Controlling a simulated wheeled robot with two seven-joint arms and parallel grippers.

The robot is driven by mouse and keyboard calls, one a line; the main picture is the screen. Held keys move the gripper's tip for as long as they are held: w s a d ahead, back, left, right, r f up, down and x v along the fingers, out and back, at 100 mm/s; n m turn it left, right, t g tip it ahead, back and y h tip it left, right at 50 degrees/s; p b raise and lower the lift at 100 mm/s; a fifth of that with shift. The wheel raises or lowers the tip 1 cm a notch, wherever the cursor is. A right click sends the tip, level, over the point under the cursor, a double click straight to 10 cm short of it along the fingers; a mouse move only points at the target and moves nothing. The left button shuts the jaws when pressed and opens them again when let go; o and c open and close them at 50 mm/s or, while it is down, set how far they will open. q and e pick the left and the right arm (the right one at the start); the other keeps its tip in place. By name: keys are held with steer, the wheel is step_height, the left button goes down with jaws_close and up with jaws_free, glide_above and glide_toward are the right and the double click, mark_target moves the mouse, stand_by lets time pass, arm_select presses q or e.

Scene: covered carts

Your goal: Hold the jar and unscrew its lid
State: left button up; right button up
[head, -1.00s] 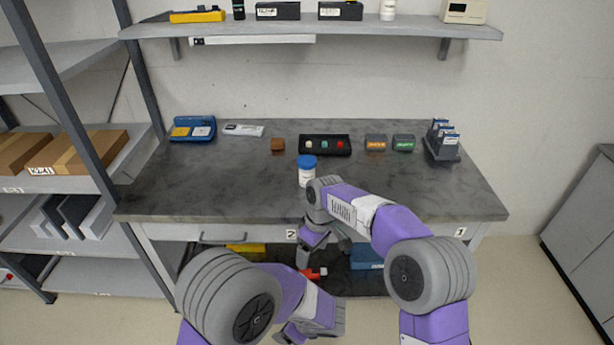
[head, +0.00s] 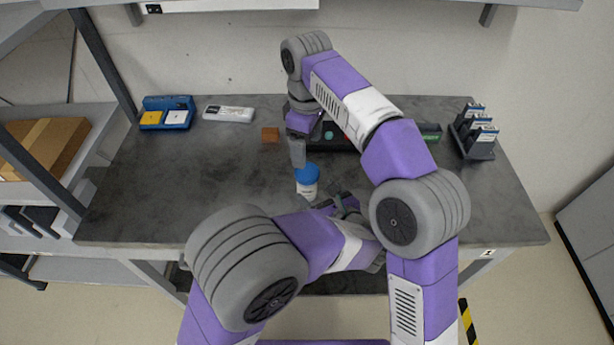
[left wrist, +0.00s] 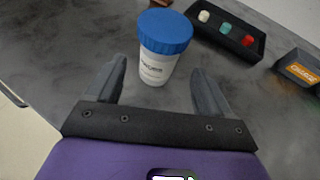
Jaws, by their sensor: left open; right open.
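A white jar (head: 306,188) with a blue lid (head: 307,172) stands upright on the grey table. In the left wrist view the jar (left wrist: 154,68) and its lid (left wrist: 165,31) are just beyond the fingertips. My left gripper (left wrist: 156,75) is open, its two fingers pointing toward the jar with the jar in line with the gap. In the head view my left gripper (head: 332,200) is low, at the jar's near right side. My right gripper (head: 298,155) is above the jar, pointing down just behind and above the lid; its finger gap is hard to see.
A black tray (left wrist: 229,35) with small coloured pieces lies behind the jar. A brown block (head: 270,135), a white packet (head: 229,114), a blue case (head: 167,113) and a rack (head: 478,135) stand along the back. The table left of the jar is clear.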

mark_target(311, 189)
arm_select(q)
steer(key=shift+x, duration=2.95)
steer(key=shift+s+f, duration=0.1)
